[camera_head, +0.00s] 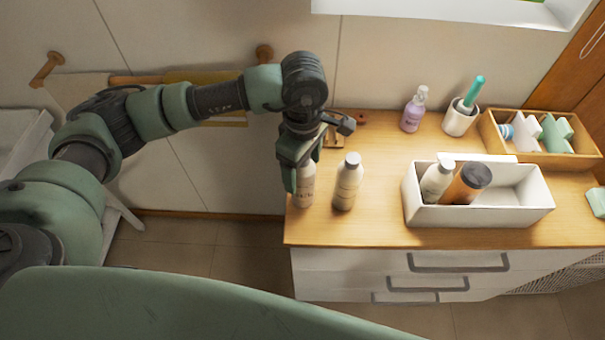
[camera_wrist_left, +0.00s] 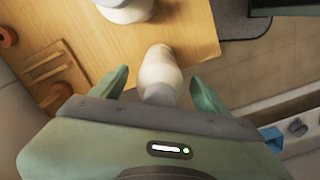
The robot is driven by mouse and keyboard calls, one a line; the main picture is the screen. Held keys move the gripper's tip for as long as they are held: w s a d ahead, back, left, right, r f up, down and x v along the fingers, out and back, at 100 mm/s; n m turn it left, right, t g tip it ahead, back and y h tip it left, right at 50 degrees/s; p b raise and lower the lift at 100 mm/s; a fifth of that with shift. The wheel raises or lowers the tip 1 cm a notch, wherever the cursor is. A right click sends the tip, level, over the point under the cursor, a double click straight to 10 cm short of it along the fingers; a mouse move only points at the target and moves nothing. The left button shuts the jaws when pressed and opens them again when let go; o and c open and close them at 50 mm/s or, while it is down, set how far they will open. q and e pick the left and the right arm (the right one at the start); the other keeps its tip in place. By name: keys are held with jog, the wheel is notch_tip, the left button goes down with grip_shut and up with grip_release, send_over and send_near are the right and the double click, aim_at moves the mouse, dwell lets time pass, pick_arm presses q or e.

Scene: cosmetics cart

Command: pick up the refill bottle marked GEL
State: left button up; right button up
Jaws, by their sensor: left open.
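Another white bottle (camera_wrist_left: 126,8) shows at the top edge there. My right gripper is out of view.
A white bin (camera_head: 490,215) holds a white bottle and an orange-brown one. Behind are a purple pump bottle (camera_head: 413,112), a white cup (camera_head: 458,122) with a teal-handled item, and a wooden box (camera_head: 550,153). The cart top (camera_head: 380,222) is bare in front of the bottles.

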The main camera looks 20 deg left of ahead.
pick_arm(q)
notch_tip(320, 180, down, 2)
jog(key=shift+d, duration=0.1)
jog(key=c, duration=1.5)
grip_shut()
jog(key=shift+r, duration=0.1)
